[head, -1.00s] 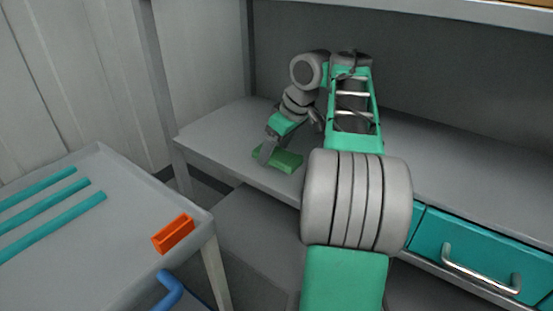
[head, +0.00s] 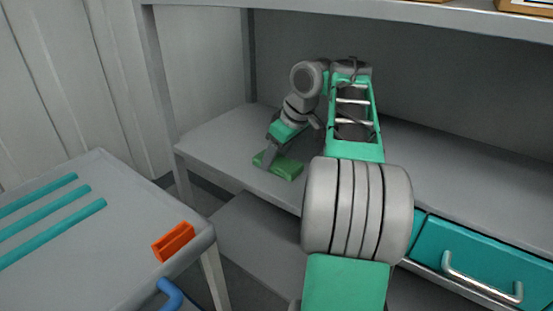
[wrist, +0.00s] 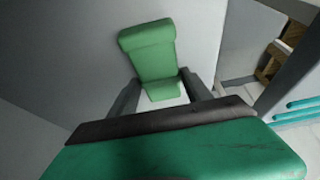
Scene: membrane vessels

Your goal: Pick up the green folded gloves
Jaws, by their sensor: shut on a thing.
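The green folded gloves (head: 287,169) are at the left end of the grey shelf, near its front edge. They also show in the wrist view (wrist: 150,50) as a green folded bundle, its near end between my two fingers. My gripper (head: 268,161) reaches down onto the gloves from above and is shut on them. In the wrist view the fingers (wrist: 161,88) stand on either side of the near part of the gloves. I cannot tell whether the gloves still touch the shelf.
The grey shelf (head: 215,140) has an upper board (head: 330,12) above it and a teal drawer (head: 470,262) below right. A grey table (head: 110,235) at left holds teal bars (head: 50,233) and an orange block (head: 174,242). The shelf right of my arm is clear.

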